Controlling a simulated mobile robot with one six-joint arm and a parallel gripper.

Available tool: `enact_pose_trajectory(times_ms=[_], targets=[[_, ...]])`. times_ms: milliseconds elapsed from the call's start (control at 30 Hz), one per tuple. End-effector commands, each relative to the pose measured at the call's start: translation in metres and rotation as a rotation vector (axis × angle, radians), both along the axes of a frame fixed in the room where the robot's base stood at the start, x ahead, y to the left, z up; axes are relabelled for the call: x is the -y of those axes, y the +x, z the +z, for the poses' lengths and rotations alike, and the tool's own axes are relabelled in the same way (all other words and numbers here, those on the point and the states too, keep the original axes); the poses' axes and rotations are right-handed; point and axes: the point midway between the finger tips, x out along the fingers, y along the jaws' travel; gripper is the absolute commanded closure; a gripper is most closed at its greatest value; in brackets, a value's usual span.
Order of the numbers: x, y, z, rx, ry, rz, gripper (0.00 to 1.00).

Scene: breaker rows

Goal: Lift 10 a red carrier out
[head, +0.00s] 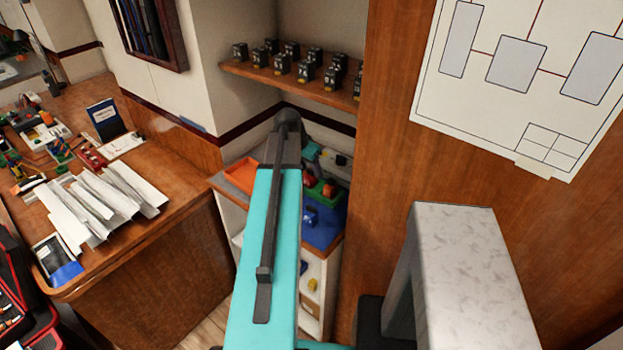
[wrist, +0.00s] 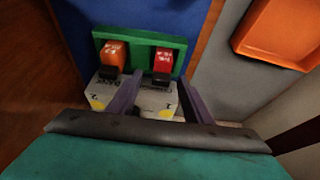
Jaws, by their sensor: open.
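A red carrier (wrist: 163,60) with white marking too small to read sits in a green holder (wrist: 180,43), on the right side in the wrist view. An orange carrier (wrist: 114,54) sits beside it on the left. Each has a dark block below it and a grey, yellow-marked body behind the fingers. My gripper (wrist: 160,80) is open, its two purple fingers on either side of the red carrier's lower part. I cannot tell whether they touch it. In the head view the green holder (head: 321,192) shows partly beside my teal arm, which hides my gripper.
An orange tray (wrist: 281,32) lies to the right in the wrist view, on a grey surface. A blue mat (wrist: 215,20) lies under the holder. A shelf (head: 290,84) with several black blocks is above; a wood panel (head: 390,120) stands right.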

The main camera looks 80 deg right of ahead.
Motion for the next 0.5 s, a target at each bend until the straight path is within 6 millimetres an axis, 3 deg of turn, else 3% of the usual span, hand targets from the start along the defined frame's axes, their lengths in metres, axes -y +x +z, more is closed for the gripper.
enact_pose_trajectory(times_ms=[200,500], targets=[[0.006,-0.004,-0.015,0.000,0.001,-0.001,0.55],[0.007,-0.005,-0.019,0.001,0.000,-0.002,0.55]])
